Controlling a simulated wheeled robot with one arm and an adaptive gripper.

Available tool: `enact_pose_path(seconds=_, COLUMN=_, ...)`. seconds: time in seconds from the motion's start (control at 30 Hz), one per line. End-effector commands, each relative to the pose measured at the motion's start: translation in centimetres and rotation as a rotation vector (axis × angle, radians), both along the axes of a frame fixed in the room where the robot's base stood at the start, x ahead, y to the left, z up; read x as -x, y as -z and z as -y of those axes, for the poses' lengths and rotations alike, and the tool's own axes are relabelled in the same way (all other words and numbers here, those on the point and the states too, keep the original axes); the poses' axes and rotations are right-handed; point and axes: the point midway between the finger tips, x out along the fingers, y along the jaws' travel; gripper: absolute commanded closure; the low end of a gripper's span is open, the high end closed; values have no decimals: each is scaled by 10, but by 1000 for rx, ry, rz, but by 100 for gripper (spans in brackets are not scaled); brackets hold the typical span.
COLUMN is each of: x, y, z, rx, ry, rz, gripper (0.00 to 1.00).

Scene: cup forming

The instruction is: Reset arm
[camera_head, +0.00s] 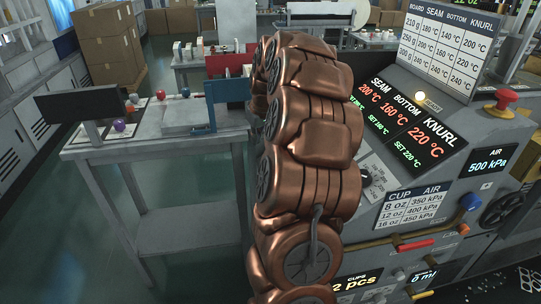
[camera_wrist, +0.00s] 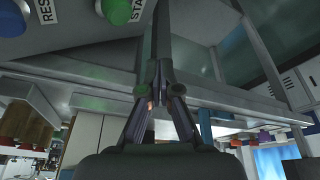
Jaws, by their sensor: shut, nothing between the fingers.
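My copper-coloured arm rises through the middle of the head view, and my gripper is hidden there. In the wrist view my gripper (camera_wrist: 157,88) shows at the centre, its two fingers drawn together with nothing held between them. The control machine (camera_head: 440,110) stands right of my arm in the head view. Close above the gripper in the wrist view is a panel with a green button (camera_wrist: 118,10) and a blue button (camera_wrist: 12,18), with partly cut-off labels beside them.
A grey side table (camera_head: 160,150) with small coloured balls (camera_head: 120,125) and a dark screen (camera_head: 80,103) stands left of my arm. Cardboard boxes (camera_head: 110,45) are stacked behind it. The floor (camera_head: 60,230) at lower left is clear. Levers and knobs (camera_head: 415,243) stick out from the machine.

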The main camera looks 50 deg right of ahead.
Motion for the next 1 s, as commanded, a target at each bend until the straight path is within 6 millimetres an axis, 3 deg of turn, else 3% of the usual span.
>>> enact_pose_path(seconds=0.57, x=0, y=0, z=0, rx=0, ry=0, rz=0, gripper=100)
enact_pose_path(seconds=0.67, x=-1, y=-2, z=-8, rx=-3, ry=-8, rz=-2, gripper=100)
enact_pose_path(seconds=0.77, x=-4, y=-8, z=-34, rx=-17, ry=-32, rz=-12, gripper=100)
enact_pose_path(seconds=1.0, x=7, y=-24, z=-143, rx=-67, ry=-122, rz=-74, gripper=100)
